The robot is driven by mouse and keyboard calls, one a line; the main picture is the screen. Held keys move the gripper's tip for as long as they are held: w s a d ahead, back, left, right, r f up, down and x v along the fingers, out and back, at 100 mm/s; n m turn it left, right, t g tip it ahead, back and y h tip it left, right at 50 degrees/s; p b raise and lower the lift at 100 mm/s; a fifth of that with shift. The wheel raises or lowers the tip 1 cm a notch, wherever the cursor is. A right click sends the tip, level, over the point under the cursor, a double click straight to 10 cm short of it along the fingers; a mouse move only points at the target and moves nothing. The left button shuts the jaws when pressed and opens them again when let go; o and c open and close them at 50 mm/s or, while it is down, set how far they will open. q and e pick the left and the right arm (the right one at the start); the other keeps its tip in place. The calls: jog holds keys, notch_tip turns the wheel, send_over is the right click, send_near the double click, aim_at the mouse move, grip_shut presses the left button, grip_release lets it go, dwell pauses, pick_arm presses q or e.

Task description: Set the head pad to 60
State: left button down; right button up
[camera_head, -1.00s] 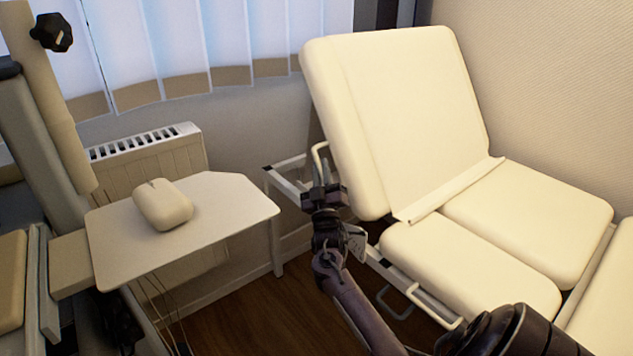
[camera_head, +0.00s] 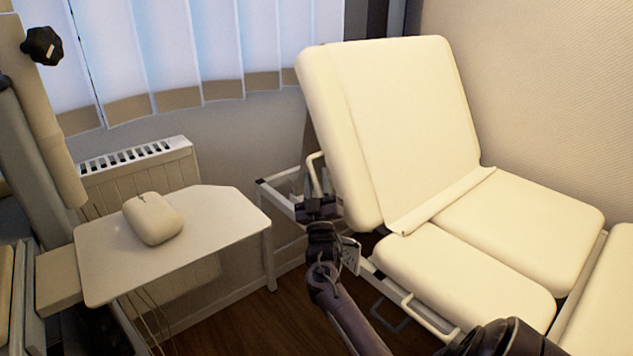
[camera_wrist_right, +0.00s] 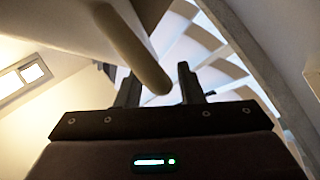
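The head pad (camera_head: 405,120) is the cream, raised back section of the couch, tilted up steeply in the head view. A pale tube handle (camera_head: 316,172) sticks up at its left side. My right gripper (camera_head: 317,200) is beside the pad's lower left edge, close below this handle. In the right wrist view, the gripper (camera_wrist_right: 158,82) is open, its two dark fingers apart. The rounded end of a beige bar (camera_wrist_right: 138,50) shows between them; contact cannot be told. My left gripper is not in view.
A white side table (camera_head: 205,220) with a cream cushion-like object (camera_head: 153,218) stands left. A radiator (camera_head: 140,170) and window blinds (camera_head: 210,50) are behind. The couch's seat pads (camera_head: 465,272) and white frame rail (camera_head: 405,305) lie right of my forearm. Some floor between is clear.

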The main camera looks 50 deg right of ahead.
jog(key=shift+f, duration=0.1)
jog(key=v, duration=0.7)
jog(key=shift+s+a+f, duration=0.15)
jog(key=shift+s+a, duration=0.1)
